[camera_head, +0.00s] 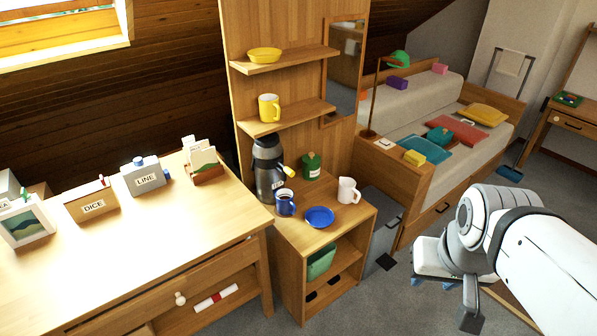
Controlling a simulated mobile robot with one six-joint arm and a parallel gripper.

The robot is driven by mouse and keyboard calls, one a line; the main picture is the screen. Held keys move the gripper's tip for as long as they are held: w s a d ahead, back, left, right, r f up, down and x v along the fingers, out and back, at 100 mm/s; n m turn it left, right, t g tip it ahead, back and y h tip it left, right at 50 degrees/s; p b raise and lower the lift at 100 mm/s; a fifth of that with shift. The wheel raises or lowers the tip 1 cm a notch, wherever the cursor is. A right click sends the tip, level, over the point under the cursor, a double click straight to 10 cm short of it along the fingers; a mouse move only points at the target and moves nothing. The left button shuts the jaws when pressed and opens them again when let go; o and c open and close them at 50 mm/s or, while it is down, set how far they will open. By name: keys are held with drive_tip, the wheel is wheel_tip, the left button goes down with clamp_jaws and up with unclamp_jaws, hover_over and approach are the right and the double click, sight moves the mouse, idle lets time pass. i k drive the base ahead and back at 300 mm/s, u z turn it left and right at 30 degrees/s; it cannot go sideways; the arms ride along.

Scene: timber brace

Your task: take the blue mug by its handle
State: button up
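The blue mug (286,204) stands upright on the small wooden cabinet top, close in front of the dark flask. Its inside looks dark. Its handle is too small to make out clearly; it seems to be on the side facing me. My gripper (430,292) is at the lower right, over the floor and well to the right of the mug and cabinet. Its dark-tipped fingers appear spread apart, with nothing seen between them. My white arm covers part of the view behind it.
The dark flask (268,168) with a yellow part stands right behind the mug. A blue plate (319,216), a white jug (347,190) and a green canister (311,166) share the cabinet top (310,240). A yellow mug (269,108) stands on a shelf above. A desk adjoins at left.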

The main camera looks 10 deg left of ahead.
sight(285, 203)
drive_tip(key=i, duration=0.85)
drive_tip(key=z, duration=0.05)
